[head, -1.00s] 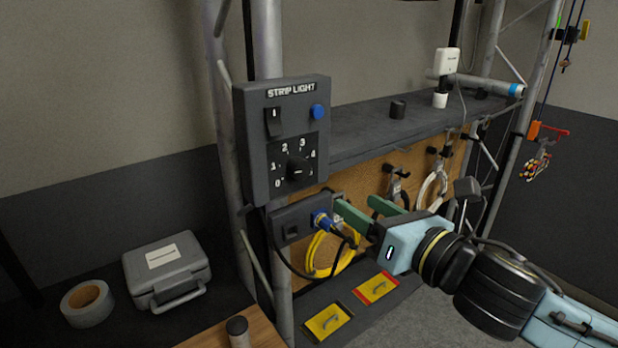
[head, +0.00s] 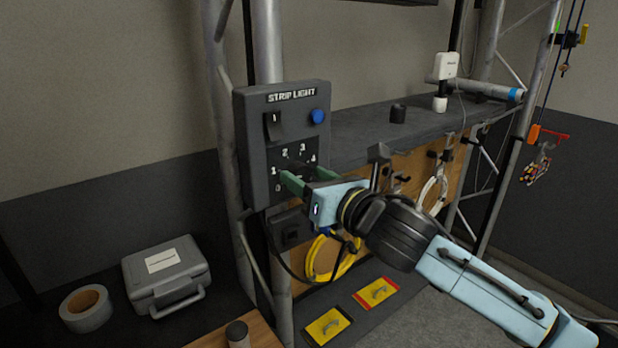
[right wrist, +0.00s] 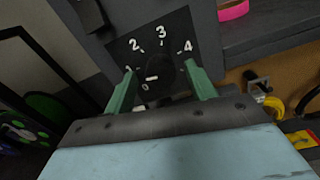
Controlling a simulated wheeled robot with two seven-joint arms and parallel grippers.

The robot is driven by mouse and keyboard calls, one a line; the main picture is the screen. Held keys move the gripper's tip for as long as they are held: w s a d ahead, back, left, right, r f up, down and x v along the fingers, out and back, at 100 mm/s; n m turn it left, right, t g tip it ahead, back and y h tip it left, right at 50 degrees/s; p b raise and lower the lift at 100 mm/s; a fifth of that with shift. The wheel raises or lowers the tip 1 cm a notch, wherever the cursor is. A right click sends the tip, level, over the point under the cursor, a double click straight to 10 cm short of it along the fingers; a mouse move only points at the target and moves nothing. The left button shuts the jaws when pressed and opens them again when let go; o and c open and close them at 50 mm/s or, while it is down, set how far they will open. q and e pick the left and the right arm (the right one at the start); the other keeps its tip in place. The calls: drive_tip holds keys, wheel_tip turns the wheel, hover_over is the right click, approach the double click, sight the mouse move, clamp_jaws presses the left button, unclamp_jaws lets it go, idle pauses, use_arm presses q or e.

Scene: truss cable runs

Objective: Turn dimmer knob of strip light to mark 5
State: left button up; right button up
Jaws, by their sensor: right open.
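The strip light control box (head: 255,110) is a dark panel on the truss post, with a dial at its lower part. Marks 1 to 4 show around the dial in the head view. The black dimmer knob (right wrist: 155,92) shows in the right wrist view with a short white line on it. Where that line points is hard to tell. Mark 5 is not visible. My right gripper (head: 301,175) is open at the dial, its green fingers on either side of the knob, also seen in the right wrist view (right wrist: 159,70). Contact is unclear. My left gripper is not in view.
A blue button (head: 317,116) and a rocker switch (head: 273,126) sit above the dial. A lower box (head: 290,231) hangs beneath, near a yellow cable coil (head: 322,262). A dark shelf (head: 365,130) extends right. A grey case (head: 165,274) stands at left.

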drive_tip(key=shift+w, duration=0.1)
drive_tip(key=shift+c, duration=0.4)
drive_tip(key=c, duration=0.9)
drive_tip(key=shift+a, duration=0.1)
